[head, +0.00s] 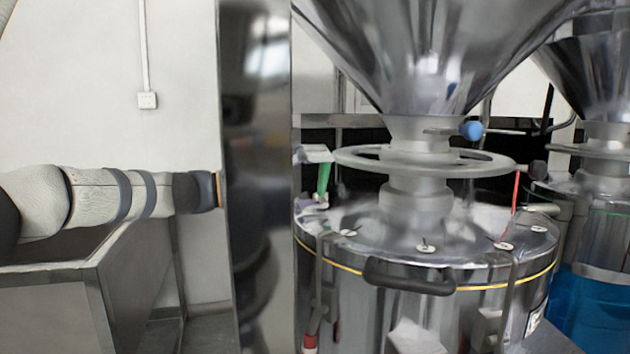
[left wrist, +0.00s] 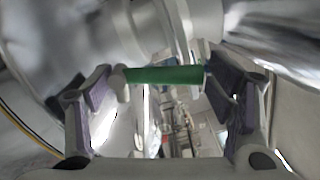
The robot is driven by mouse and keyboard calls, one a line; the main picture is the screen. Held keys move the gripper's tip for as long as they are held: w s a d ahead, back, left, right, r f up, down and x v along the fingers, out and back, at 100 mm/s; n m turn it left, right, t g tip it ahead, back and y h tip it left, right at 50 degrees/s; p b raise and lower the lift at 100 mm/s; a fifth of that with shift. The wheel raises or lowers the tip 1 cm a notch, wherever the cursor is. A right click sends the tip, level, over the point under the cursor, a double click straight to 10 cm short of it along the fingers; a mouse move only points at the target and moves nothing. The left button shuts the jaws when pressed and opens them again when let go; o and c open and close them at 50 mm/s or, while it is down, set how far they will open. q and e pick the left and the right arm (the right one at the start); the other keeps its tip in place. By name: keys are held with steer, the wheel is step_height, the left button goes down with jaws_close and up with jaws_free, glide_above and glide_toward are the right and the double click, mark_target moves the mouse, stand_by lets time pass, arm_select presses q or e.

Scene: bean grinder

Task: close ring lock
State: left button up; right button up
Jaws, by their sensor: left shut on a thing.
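A metal grinder drum has a round lid (head: 400,232) with a thin yellow band (head: 480,287) around its rim. A small green handle (head: 323,179) stands near upright at the lid's left edge, beside the metal post. In the left wrist view the green handle (left wrist: 165,75) lies across between the two fingers. My left gripper (left wrist: 163,77) is shut on this handle. In the head view my left arm comes in from the left and passes behind the post, which hides much of the gripper. My right gripper is not in view.
A tall shiny post (head: 255,180) stands left of the drum. A large funnel (head: 415,60) and a grey ring wheel (head: 425,160) rise above the lid. A black handle (head: 408,277) sticks out in front. A second machine (head: 600,215) stands at the right.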

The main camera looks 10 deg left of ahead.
arm_select(q)
steer(key=shift+r, duration=0.1)
stand_by(0.3)
steer(key=o, duration=1.7)
steer(key=v, duration=0.8)
